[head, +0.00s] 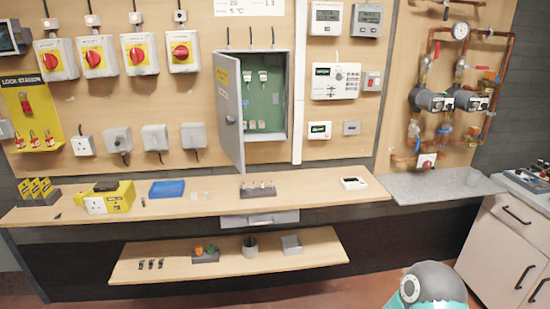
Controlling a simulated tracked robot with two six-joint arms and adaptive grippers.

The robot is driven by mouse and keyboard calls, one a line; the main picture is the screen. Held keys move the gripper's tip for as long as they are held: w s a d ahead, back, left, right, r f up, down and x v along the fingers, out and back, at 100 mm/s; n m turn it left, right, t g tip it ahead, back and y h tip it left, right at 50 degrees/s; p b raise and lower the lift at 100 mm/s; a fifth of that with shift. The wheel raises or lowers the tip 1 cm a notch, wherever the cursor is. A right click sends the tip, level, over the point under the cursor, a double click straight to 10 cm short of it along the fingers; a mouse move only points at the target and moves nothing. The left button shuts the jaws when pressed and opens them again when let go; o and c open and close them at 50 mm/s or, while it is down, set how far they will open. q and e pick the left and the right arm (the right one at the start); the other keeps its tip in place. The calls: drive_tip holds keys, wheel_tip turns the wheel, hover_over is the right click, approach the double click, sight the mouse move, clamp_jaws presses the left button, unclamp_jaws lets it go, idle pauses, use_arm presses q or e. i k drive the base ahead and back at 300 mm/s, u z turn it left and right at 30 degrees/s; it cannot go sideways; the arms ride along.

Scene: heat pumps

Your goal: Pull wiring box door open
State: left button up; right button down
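The grey wiring box (290,98) is fixed to the wooden wall board near the middle of the head view. Its door (228,105) is hinged on the left and stands swung outward, well away from the box's front. A small dark latch (230,120) shows on the door's face. The green interior (264,95) with terminals and switches is visible through the opening. Neither gripper is in view, so nothing of mine shows touching the door.
A wooden shelf (215,201) below the box carries a yellow case (112,197), a blue tray (167,188) and a small terminal block (258,189). A lower shelf (325,249) holds small parts. Copper pipework (495,95) and a grey ledge (440,185) are at right.

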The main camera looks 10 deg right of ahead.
sight(226, 71)
drive_tip(key=z, duration=0.4)
drive_tip(key=i, duration=1.85)
drive_tip(key=u, duration=0.75)
drive_tip(key=k, duration=0.7)
drive_tip(key=u, duration=0.15)
drive_tip(key=i, duration=0.8)
drive_tip(key=z, duration=0.1)
